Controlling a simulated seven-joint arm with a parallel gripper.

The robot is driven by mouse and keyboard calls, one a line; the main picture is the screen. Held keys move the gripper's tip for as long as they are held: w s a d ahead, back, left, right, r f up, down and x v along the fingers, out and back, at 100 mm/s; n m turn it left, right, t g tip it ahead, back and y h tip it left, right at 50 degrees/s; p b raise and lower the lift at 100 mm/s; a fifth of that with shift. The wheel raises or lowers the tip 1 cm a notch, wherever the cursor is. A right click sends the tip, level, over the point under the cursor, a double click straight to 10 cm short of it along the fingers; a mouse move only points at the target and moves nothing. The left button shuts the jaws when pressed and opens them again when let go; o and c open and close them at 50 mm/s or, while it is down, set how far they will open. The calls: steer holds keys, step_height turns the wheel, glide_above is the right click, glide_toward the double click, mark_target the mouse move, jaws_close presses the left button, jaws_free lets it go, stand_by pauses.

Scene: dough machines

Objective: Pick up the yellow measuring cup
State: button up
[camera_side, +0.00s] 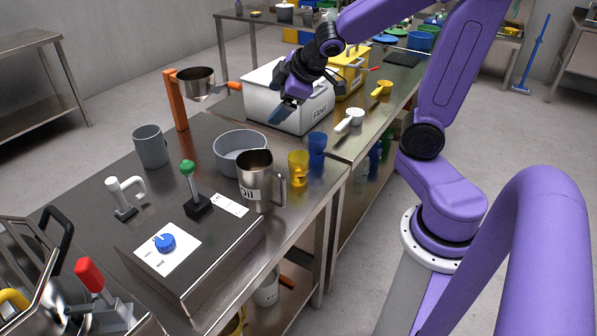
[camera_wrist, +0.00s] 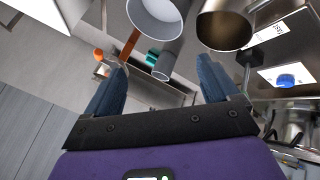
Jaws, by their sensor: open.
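A yellow scoop-like measuring cup (camera_side: 384,87) with a short handle lies on the far counter, right of the yellow container, in the side view. A yellow cup-shaped vessel (camera_side: 298,168) stands nearer, beside the steel jug. No yellow cup is visible in the wrist view. My gripper (camera_side: 281,112) hangs in front of the white flour bin, to the left of both yellow cups. In the wrist view my gripper (camera_wrist: 162,85) has its two blue-grey fingers wide apart, with nothing held between them.
The flour bin (camera_side: 262,87) and yellow container (camera_side: 346,68) stand behind. A white scoop (camera_side: 350,121), blue cup (camera_side: 317,147), grey pan (camera_side: 240,153) and steel jug (camera_side: 256,180) crowd the counter. An orange post (camera_side: 176,101) stands left, beside a steel pan (camera_side: 196,82).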

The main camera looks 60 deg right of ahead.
steer(key=w+d+f+t, duration=0.1)
steer(key=w+d+t, duration=0.15)
steer(key=d, duration=1.15)
steer(key=s+d+f+y, duration=0.2)
steer(key=s+d+f, duration=0.15)
steer(key=s, duration=0.25)
steer(key=s+a+r+m+t+y, duration=0.2)
steer(key=s, duration=0.5)
steer(key=s+a+r+m+t+y, duration=0.2)
steer(key=s+a+y, duration=0.1)
steer(key=s, duration=0.4)
glide_toward(303, 171)
steer(key=s+d, duration=0.4)
steer(key=x, duration=0.8)
steer(key=f+x, duration=0.1)
steer(key=x, duration=0.2)
steer(key=shift+w+d, duration=0.1)
steer(key=shift+w, duration=0.3)
steer(key=x, duration=0.4)
steer(key=shift+a, duration=0.2)
steer(key=shift+w+a, duration=0.2)
steer(key=shift+w, duration=0.35)
steer(key=c, duration=1.2)
